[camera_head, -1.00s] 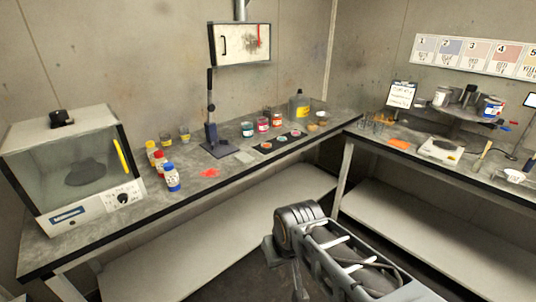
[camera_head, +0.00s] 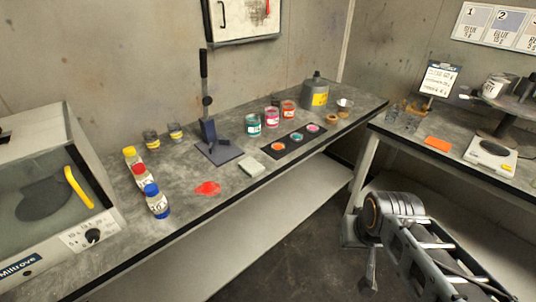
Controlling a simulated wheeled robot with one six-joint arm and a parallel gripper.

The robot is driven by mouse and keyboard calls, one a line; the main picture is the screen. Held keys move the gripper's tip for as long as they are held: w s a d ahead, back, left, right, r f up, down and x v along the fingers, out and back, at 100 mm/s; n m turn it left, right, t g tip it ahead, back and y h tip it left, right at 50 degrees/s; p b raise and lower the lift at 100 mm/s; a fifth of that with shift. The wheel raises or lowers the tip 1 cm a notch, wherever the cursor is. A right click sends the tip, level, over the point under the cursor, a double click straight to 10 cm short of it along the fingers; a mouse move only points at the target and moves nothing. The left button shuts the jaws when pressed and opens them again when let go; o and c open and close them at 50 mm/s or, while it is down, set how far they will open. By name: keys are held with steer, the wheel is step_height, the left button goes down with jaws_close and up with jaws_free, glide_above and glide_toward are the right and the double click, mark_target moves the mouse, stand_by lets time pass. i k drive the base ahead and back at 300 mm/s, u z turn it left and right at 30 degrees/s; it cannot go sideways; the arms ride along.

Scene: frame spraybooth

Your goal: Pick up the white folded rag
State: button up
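A small pale, flat, folded-looking piece (camera_head: 252,167) lies on the left bench near its front edge, right of a red spill. It looks like the white folded rag, though it appears pale grey-green here. Nothing covers it. My arm shows at the lower right, over the floor in front of the benches and well apart from the pale piece. My gripper cannot be made out in this view.
A dark stand (camera_head: 218,150) is close behind the pale piece. A black strip with paint cups (camera_head: 297,138) lies to its right. Bottles (camera_head: 156,201) and the red spill (camera_head: 207,188) are to its left. A booth oven (camera_head: 45,200) fills the left end.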

mark_target(249, 165)
steer(key=u, duration=0.5)
steer(key=i, duration=0.9)
steer(key=u, duration=0.85)
